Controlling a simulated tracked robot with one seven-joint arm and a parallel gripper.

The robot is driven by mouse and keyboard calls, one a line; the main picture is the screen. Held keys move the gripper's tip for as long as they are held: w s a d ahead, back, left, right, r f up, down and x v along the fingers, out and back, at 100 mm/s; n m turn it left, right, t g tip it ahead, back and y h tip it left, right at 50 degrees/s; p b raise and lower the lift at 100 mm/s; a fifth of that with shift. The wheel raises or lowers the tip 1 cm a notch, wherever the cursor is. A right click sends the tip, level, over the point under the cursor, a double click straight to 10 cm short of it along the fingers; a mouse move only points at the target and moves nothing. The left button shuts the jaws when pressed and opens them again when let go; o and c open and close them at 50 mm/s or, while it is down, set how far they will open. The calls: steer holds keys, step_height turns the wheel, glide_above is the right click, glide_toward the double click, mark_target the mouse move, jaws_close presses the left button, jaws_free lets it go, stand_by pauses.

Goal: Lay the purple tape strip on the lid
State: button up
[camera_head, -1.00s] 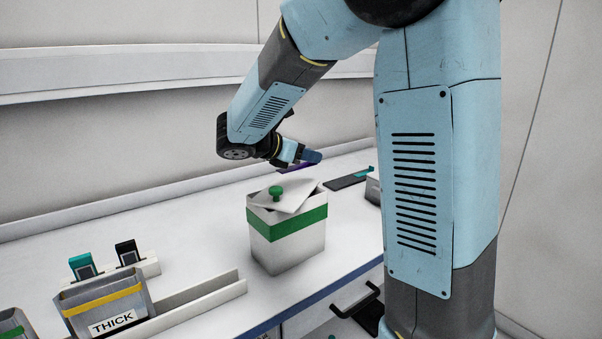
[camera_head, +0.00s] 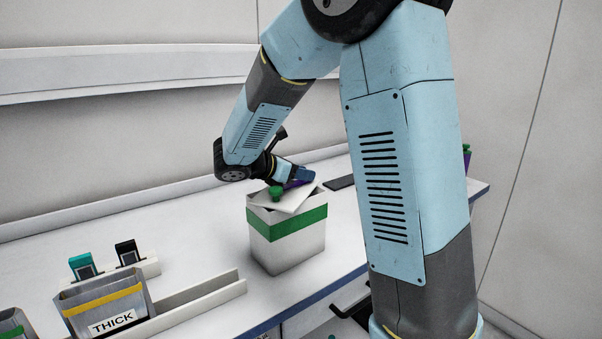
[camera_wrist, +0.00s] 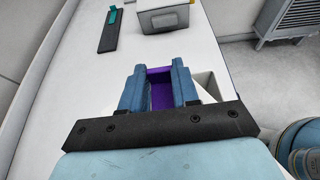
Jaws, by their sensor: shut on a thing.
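The purple tape strip (camera_wrist: 160,90) is between the blue fingers of my gripper (camera_wrist: 159,85) in the wrist view. My gripper is shut on it. In the head view the gripper (camera_head: 306,176) is low over the far right part of the lid (camera_head: 290,204), and a bit of the purple strip (camera_head: 297,184) shows beside it. I cannot tell whether the strip touches the lid. The white lid has a green knob (camera_head: 276,193) and sits askew on the white box with a green band (camera_head: 286,226). In the wrist view my gripper hides most of the lid.
A grey bin marked THICK (camera_head: 105,305) and a rack with teal and black clips (camera_head: 126,252) stand at the left. A white rail (camera_head: 195,306) lies nearby. A dark flat bar with a teal end (camera_wrist: 110,32) and a grey box (camera_wrist: 165,16) lie beyond the gripper.

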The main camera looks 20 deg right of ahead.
steer(key=o, duration=1)
